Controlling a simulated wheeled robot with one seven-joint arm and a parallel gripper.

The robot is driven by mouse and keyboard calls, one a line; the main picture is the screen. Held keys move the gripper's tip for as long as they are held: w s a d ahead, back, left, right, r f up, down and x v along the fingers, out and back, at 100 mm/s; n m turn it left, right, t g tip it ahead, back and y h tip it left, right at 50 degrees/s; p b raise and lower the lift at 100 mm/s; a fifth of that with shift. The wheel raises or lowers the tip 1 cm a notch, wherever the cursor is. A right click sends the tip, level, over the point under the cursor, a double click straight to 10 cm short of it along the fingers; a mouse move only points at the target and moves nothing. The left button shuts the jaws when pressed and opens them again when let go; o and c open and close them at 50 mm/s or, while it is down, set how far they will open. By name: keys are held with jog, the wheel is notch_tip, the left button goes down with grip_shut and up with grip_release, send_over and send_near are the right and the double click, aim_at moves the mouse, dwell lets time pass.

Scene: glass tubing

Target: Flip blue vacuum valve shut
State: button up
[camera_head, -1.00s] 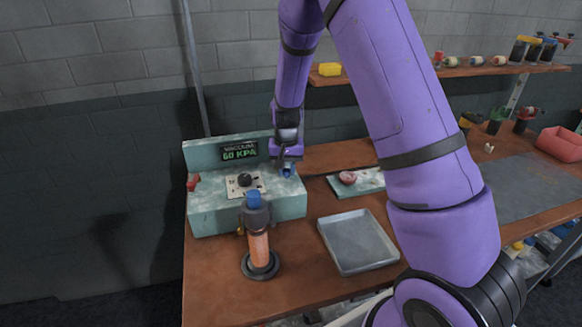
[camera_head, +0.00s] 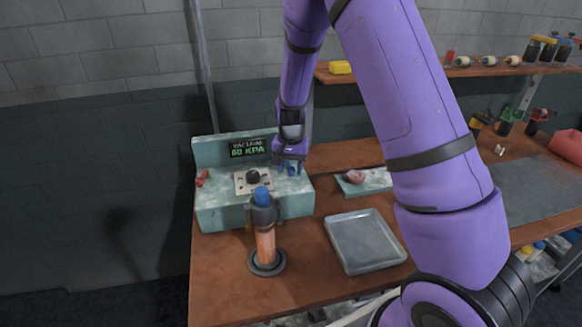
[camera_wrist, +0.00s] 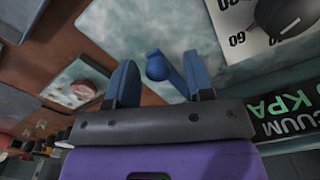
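In the head view my gripper (camera_head: 289,168) is low over the right end of the pale green vacuum station (camera_head: 212,215), and the valve there is mostly hidden. The station's display (camera_head: 249,148) reads 60 KPA, and a black dial (camera_head: 253,176) sits on its top.
A blue-topped orange cylinder (camera_head: 265,245) stands in front of the station. A grey tray (camera_head: 365,241) lies to its right. A red handle (camera_head: 202,178) is at the station's left end.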

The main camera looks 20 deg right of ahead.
jog(key=shift+r, duration=0.1)
notch_tip(320, 180, up, 10)
jog(key=shift+r, duration=0.25)
dwell(0.4)
dwell(0.5)
jog(key=s+r+n+t+y, duration=0.1)
jog(key=s+r+n+t, duration=0.15)
jog(key=s+r, duration=1.2)
jog(key=s+r+n+t, duration=0.1)
jog(key=s+r+n, duration=0.1)
jog(key=s, duration=0.7)
jog(key=s+r+n+t+h, duration=0.1)
jog(key=s+r+n, duration=0.1)
jog(key=s, duration=0.7)
jog(key=shift+s+a+r+t, duration=0.35)
jog(key=shift+s+r, duration=0.05)
jog(key=shift+r, duration=0.4)
jog(key=shift+n, duration=0.25)
